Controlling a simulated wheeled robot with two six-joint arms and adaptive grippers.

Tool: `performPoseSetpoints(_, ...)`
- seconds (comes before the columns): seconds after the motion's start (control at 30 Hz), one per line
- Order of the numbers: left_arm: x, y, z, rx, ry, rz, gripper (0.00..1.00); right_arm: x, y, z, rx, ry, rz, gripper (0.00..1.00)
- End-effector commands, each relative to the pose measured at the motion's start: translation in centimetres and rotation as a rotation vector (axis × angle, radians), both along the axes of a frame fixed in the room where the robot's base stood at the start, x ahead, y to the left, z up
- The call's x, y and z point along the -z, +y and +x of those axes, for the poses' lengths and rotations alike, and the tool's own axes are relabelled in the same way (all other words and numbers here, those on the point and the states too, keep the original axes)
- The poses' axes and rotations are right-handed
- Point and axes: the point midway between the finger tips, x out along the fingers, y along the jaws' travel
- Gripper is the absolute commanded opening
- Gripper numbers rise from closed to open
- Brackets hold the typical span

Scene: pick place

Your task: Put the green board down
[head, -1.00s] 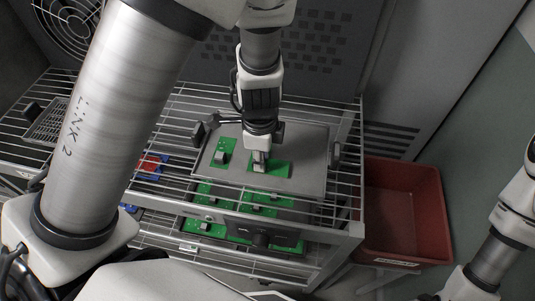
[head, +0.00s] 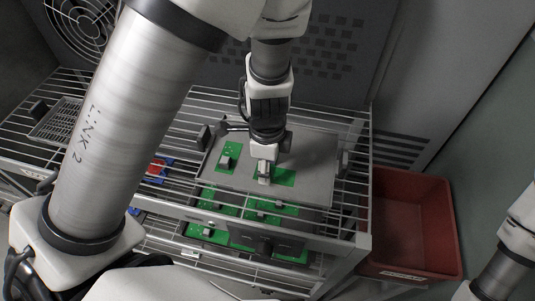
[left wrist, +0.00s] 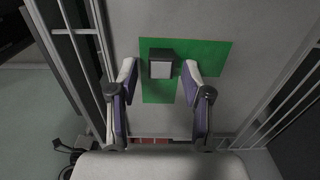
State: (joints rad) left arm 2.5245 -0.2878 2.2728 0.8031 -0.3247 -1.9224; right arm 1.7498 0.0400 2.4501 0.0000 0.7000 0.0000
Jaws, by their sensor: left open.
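A green board (head: 284,178) lies on a flat grey tray (head: 315,190) on the upper level of a wire rack. A small block stands on it, seen in the left wrist view (left wrist: 161,65). My left gripper (head: 264,180) is low over the board's left part. In the left wrist view its fingers (left wrist: 159,82) are apart, one on each side of the block, with gaps showing. The fingers hide part of the board (left wrist: 205,52). A second green board (head: 228,156) lies to the left on the same tray. My right gripper is not in view.
Several more green boards (head: 270,210) show below, through the rack's wires. A red bin (head: 440,225) stands right of the rack (head: 366,190). Red and blue items (head: 157,168) are to the left. Rack wires and the tray's raised side handles are close around.

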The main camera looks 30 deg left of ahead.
Motion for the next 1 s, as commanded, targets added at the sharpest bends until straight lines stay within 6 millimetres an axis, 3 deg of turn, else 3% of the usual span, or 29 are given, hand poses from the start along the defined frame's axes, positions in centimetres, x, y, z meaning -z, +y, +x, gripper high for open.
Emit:
performPoseSetpoints(0.03,-0.9,0.0,0.0,0.0,0.0,0.0,0.49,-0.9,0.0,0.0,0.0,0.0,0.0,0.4)
performPoseSetpoints(0.5,-11.2,0.0,0.0,0.001,-0.004,-0.001,0.49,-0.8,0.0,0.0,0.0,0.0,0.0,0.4)
performPoseSetpoints(0.67,-12.3,0.0,0.0,0.0,-0.001,0.001,0.49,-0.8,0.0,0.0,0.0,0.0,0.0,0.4)
performPoseSetpoints(1.0,-12.3,0.0,0.0,0.0,0.0,0.0,0.49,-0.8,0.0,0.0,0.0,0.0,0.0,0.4)
